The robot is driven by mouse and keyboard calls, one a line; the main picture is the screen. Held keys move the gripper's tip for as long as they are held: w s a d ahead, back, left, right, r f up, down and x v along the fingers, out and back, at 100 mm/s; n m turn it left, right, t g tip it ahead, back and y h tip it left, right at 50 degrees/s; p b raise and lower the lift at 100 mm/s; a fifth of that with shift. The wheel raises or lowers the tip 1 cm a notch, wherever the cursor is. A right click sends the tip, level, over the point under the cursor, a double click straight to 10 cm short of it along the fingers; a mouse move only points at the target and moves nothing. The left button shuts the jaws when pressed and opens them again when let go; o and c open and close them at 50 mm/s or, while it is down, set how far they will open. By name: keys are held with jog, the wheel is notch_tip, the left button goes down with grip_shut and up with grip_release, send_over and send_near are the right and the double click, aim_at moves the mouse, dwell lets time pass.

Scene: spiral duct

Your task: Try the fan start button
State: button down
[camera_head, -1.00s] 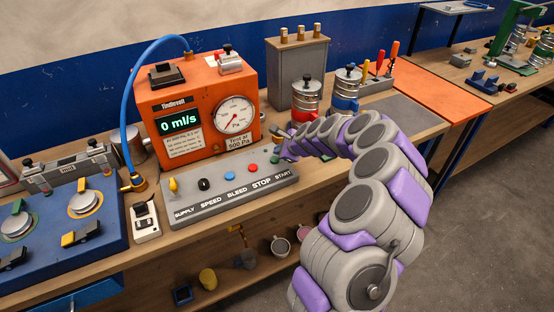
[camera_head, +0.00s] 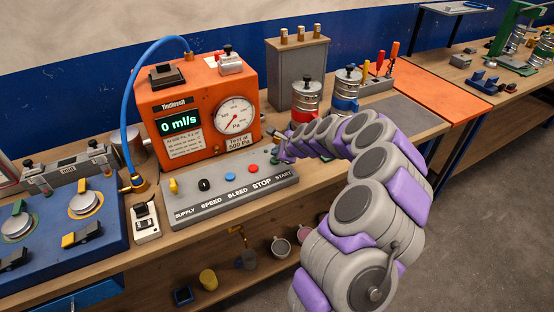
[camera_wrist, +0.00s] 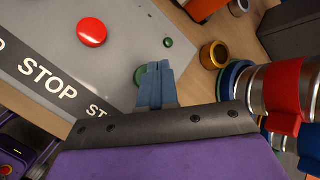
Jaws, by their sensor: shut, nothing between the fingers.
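The grey control panel (camera_head: 225,200) carries the labels SUPPLY, SPEED, BLEED, STOP and START. The green start button (camera_head: 274,161) sits at its right end, above START. In the wrist view its green edge (camera_wrist: 140,76) shows beside my fingertips, which hide the rest. The red stop button (camera_head: 252,167) is to its left, and shows large in the wrist view (camera_wrist: 92,32). My gripper (camera_head: 279,139) is shut and empty over the panel's right end; its blue fingers show in the wrist view (camera_wrist: 158,68). Whether they touch the button I cannot tell.
The orange tester (camera_head: 215,85) behind the panel reads 0 ml/s on its display (camera_head: 180,121). Red (camera_head: 306,97) and blue-banded (camera_head: 347,88) metal canisters stand close to my arm. A brass ring (camera_wrist: 213,55) and a small green piece (camera_wrist: 168,42) lie near the fingers.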

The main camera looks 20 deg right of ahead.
jog(key=shift+a+r, duration=0.1)
jog(key=shift+a, duration=0.55)
jog(key=shift+d, duration=0.85)
jog(key=shift+a, duration=0.8)
jog(key=shift+a+f+p, duration=0.25)
jog(key=shift+a+p, duration=0.05)
jog(key=shift+p, duration=0.15)
jog(key=shift+d+f, duration=0.15)
jog(key=shift+d, duration=0.35)
jog(key=shift+a, duration=0.15)
jog(key=shift+a+f, duration=0.15)
jog(key=shift+a, duration=0.05)
jog(key=shift+s+d+f, duration=0.1)
jog(key=shift+d+f, duration=0.05)
jog(key=shift+f, duration=0.15)
